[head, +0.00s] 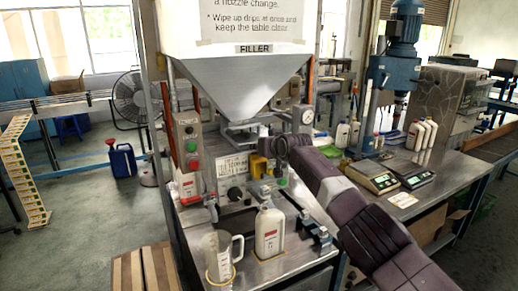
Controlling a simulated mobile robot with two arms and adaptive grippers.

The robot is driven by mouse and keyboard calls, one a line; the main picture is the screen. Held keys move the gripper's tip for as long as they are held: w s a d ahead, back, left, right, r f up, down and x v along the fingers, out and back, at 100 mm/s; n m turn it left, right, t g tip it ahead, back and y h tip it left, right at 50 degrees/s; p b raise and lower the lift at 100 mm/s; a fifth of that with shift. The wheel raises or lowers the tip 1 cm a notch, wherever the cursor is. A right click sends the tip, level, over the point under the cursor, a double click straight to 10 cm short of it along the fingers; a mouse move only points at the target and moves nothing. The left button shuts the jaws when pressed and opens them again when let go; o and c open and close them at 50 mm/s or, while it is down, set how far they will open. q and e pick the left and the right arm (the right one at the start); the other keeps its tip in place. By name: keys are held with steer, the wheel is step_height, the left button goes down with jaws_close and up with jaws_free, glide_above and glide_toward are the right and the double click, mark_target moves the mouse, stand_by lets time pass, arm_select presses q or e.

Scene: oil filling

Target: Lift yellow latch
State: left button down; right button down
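A yellow part (258,167), which looks like the latch, sits on the filler machine below the steel hopper (240,85). My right arm reaches in from the lower right. Its dark gripper (272,149) is at the yellow part, at its upper right. The arm and gripper hide some of that area, and the fingers are too small to tell open from shut or whether they touch the part. My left gripper is not in view.
A white bottle (269,232) and a clear jug (219,257) stand on the machine's front table. A control box with buttons (188,145) is on the left. Scales (372,176) and several bottles stand on the right bench. A wooden pallet (147,270) lies on the floor.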

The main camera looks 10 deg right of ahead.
steer(key=shift+w+a+r, duration=0.15)
steer(key=shift+r, duration=0.55)
steer(key=c, duration=1.9)
jaws_free()
steer(key=shift+c, duration=0.2)
steer(key=shift+o, duration=0.7)
steer(key=shift+f, duration=0.3)
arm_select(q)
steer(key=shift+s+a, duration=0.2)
arm_select(e)
steer(key=shift+s+d+r, duration=0.25)
steer(key=shift+s+d, duration=0.05)
steer(key=shift+s, duration=0.35)
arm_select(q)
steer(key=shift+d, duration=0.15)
arm_select(e)
steer(key=v, duration=1)
steer(key=shift+s+r, duration=0.15)
steer(key=shift+s, duration=0.25)
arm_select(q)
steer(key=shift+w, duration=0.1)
